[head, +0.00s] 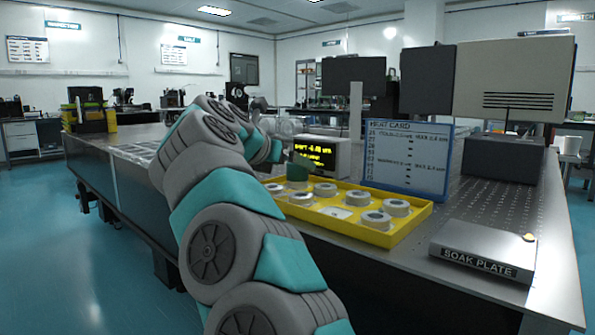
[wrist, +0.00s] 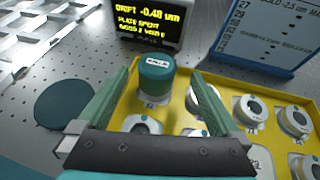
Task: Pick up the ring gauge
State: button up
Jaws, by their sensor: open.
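Several silvery ring gauges stand in a yellow tray on the table; one is at the tray's right end (head: 376,220), and others show right of my gripper in the wrist view (wrist: 250,108). A teal-topped cylinder with a small white label (wrist: 155,75) stands upright at the tray's left end, also seen in the head view (head: 297,171). My gripper (wrist: 160,73) is open, its green fingers on either side of this cylinder in the picture; contact cannot be told. Its palm hides part of the near tray. Which ring the task means is not clear.
The yellow tray's rim (head: 408,232) lies before a blue-framed card (head: 405,158) and a small display (head: 330,155). A soak plate (head: 482,250) lies right of the tray. A dark teal disc (wrist: 65,104) lies on the table left of the tray, with bare tabletop around it.

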aim_at(298, 166)
jog(key=x, duration=0.4)
jog(key=shift+w+f+p, duration=0.25)
jog(key=shift+w+p, duration=0.05)
jog(key=shift+p, duration=0.05)
jog(key=shift+a, duration=0.1)
jog(key=shift+c, duration=0.2)
grip_shut()
jog(key=shift+r, duration=0.15)
